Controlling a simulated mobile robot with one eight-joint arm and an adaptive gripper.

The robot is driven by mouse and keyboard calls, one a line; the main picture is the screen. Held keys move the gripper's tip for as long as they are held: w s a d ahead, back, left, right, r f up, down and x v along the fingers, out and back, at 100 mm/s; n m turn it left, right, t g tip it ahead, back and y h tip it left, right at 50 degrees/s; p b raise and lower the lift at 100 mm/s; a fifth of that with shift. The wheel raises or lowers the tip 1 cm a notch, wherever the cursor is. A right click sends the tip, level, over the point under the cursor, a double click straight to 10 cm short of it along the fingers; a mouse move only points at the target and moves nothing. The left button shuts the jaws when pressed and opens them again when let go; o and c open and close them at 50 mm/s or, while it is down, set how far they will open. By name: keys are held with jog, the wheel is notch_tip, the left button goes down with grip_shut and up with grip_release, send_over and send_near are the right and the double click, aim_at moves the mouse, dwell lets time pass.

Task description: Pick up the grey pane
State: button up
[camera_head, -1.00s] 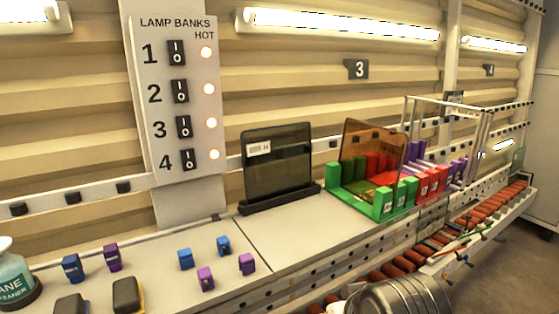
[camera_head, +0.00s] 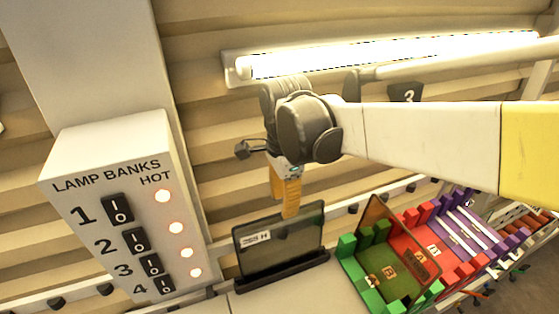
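The grey pane (camera_head: 284,252) is a dark, see-through sheet with a white label marked H near its upper left. It stands upright in a black slotted holder (camera_head: 284,277) on the bench. My gripper (camera_head: 290,210) comes down from above, its yellow-orange fingers at the pane's top edge. The near finger overlaps the top of the pane in the picture. The fingers overlap each other, so I cannot tell their gap or whether they touch the pane.
Right of the holder, an amber pane (camera_head: 385,225) stands tilted in a green rack (camera_head: 362,292), with red and purple racks beyond. The lamp bank box (camera_head: 115,200) is at left. A lit tube lamp (camera_head: 390,55) runs along the wall above my arm.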

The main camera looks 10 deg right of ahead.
aim_at(281, 223)
jog(key=f, duration=0.4)
jog(key=shift+s+a+f, duration=0.2)
jog(key=shift+s+f, duration=0.1)
jog(key=shift+f, duration=0.05)
jog(key=f, duration=0.6)
jog(key=shift+w+a+p, duration=0.1)
jog(key=shift+w+p, duration=0.3)
jog(key=shift+s+r, duration=0.1)
grip_shut()
